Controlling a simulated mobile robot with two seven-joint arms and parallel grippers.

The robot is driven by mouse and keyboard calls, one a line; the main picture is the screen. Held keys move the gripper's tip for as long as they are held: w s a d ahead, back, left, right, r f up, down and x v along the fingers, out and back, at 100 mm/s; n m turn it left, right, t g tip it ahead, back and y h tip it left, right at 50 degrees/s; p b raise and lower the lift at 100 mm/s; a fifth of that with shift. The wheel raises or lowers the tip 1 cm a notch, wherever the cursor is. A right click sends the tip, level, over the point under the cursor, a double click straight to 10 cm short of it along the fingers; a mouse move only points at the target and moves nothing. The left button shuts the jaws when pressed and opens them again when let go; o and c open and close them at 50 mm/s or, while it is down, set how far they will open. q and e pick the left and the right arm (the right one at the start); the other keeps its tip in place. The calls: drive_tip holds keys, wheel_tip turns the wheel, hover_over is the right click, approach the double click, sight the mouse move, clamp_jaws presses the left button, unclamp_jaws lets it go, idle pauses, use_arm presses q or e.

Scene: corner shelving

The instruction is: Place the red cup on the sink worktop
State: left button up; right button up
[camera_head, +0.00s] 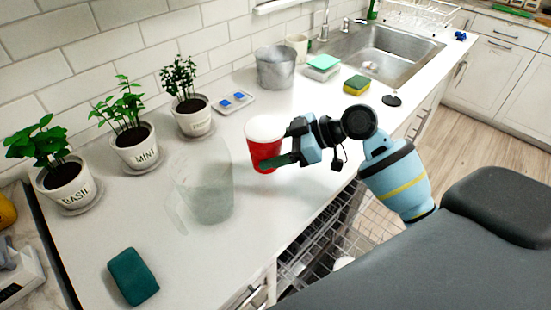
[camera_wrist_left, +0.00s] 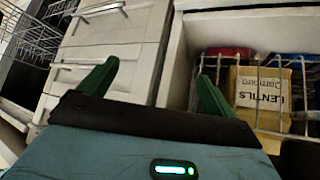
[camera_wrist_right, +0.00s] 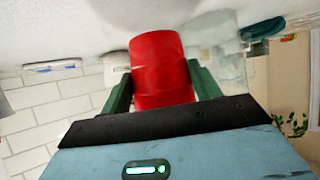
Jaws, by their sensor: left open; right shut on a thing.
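The red cup (camera_head: 265,150) with a white inside is upright at the worktop (camera_head: 270,210), between a clear pitcher and the sink. My right gripper (camera_head: 285,150) is shut on the cup from the right side. In the right wrist view the red cup (camera_wrist_right: 161,70) sits between both green fingers (camera_wrist_right: 161,90). Whether its base touches the worktop I cannot tell. My left gripper (camera_wrist_left: 155,85) is open and empty in the left wrist view, in front of drawers and a wire basket. It is not seen in the head view.
A clear pitcher (camera_head: 205,185) stands just left of the cup. Potted herbs (camera_head: 130,140) line the wall. A metal bucket (camera_head: 276,68), sponges (camera_head: 356,85) and the sink (camera_head: 380,50) are at the back. A teal sponge (camera_head: 133,276) lies in front. An open dishwasher rack (camera_head: 335,225) is below.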

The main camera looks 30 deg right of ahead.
drive_tip(key=shift+f, duration=1.8)
drive_tip(key=shift+f, duration=0.1)
drive_tip(key=o, duration=1)
drive_tip(key=shift+o, duration=0.2)
drive_tip(key=shift+r, duration=0.2)
drive_tip(key=shift+s+d, duration=0.2)
drive_tip(key=shift+d, duration=0.2)
drive_tip(key=v, duration=1.1)
drive_tip(key=shift+b, duration=0.35)
